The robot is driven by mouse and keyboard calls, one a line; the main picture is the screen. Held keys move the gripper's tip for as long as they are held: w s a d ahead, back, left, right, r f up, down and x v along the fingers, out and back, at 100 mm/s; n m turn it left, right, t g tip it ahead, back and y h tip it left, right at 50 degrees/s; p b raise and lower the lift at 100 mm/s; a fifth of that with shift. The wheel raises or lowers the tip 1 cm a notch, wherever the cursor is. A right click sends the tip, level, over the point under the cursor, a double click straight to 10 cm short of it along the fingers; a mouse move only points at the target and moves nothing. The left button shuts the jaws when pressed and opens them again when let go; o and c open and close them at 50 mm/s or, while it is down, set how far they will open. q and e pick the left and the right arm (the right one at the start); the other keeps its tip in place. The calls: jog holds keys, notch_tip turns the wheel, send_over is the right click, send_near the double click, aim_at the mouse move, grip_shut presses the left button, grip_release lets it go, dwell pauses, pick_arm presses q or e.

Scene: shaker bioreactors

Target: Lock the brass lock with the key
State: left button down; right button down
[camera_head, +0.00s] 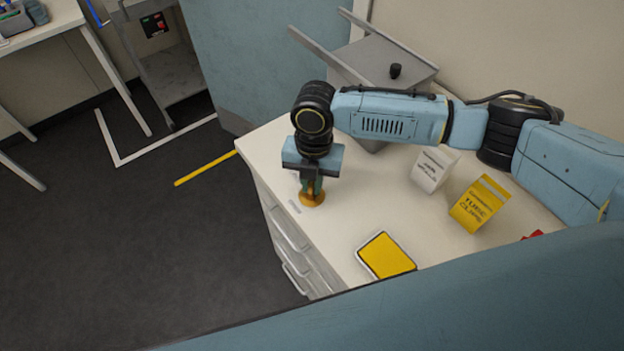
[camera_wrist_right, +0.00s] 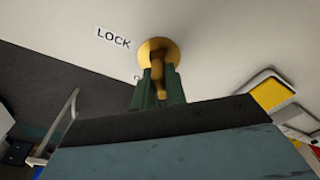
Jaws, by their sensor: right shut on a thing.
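The brass lock (camera_head: 312,198) is a round brass disc on the white cabinet top near its left edge. It also shows in the right wrist view (camera_wrist_right: 158,47), beside a printed label reading LOCK (camera_wrist_right: 114,38). My right gripper (camera_head: 312,188) points down right over the lock, its green fingers shut on the brass key (camera_wrist_right: 158,75) at the lock's middle. The key looks to be at or in the lock; how deep it sits is hidden by the fingers. A second label by the fingers is mostly covered. My left gripper is not in view.
On the cabinet top (camera_head: 350,215) are a yellow-topped tray (camera_head: 385,256), a white box (camera_head: 433,168), a yellow box (camera_head: 480,203) and a grey metal stand (camera_head: 385,60) with a black knob. Drawer handles (camera_head: 287,230) stick out on the left side. The floor beyond is open.

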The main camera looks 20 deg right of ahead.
jog(key=shift+s+f+n, duration=0.2)
jog(key=shift+f+n, duration=0.15)
jog(key=shift+n, duration=0.35)
jog(key=n, duration=0.3)
jog(key=shift+n+h, duration=0.4)
jog(key=shift+n, duration=0.5)
jog(key=n, duration=0.4)
jog(key=shift+d+h, duration=0.1)
jog(key=shift+h, duration=0.2)
jog(key=c, duration=1.3)
grip_release()
jog(key=shift+c, duration=0.2)
jog(key=shift+w+r, duration=0.1)
jog(key=shift+w, duration=0.05)
